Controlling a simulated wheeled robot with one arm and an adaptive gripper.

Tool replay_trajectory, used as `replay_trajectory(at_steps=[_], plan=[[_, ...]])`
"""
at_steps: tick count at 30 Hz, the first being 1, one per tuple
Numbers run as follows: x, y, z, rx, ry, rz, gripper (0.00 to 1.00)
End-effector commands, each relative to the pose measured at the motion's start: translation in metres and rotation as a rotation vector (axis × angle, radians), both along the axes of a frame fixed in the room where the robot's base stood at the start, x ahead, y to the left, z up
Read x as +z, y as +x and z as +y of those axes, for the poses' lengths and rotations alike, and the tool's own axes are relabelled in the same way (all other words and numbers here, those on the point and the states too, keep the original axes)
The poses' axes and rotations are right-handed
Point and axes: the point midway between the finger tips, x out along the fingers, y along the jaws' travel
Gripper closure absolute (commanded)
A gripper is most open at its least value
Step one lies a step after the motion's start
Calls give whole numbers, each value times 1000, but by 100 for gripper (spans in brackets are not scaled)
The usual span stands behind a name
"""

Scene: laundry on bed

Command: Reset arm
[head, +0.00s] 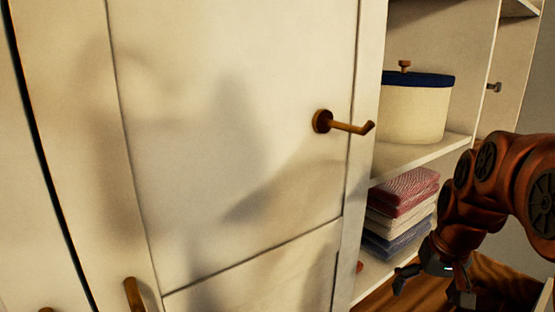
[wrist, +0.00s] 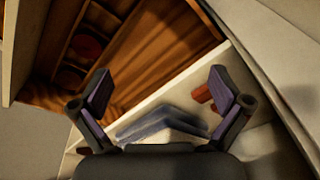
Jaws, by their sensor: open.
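My copper-coloured arm comes in from the right of the head view and bends down. My gripper (head: 432,288) is at the low right, in front of the lower shelf and its folded stack. In the wrist view my gripper (wrist: 159,76) is open, with its two dark fingers spread wide and nothing between the tips. Folded blue and white cloth (wrist: 160,128) lies beyond the fingers, apart from them as far as I can tell.
A white cabinet door (head: 230,120) with a brown peg handle (head: 345,124) fills the left. Shelves hold a cream pot (head: 415,112) with a blue lid and a stack of folded cloths (head: 398,208). A brown wooden surface (wrist: 150,50) lies below.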

Motion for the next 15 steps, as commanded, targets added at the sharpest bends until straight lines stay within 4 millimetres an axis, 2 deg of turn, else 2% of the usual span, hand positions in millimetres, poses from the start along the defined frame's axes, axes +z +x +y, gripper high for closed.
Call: replay_trajectory(at_steps=[1, 9, 15], plan=[[19, -13, 14, 17, 3, 23, 0], [54, -86, 69, 80, 1, 132, 0], [78, -145, 95, 125, -15, 214, 0]])
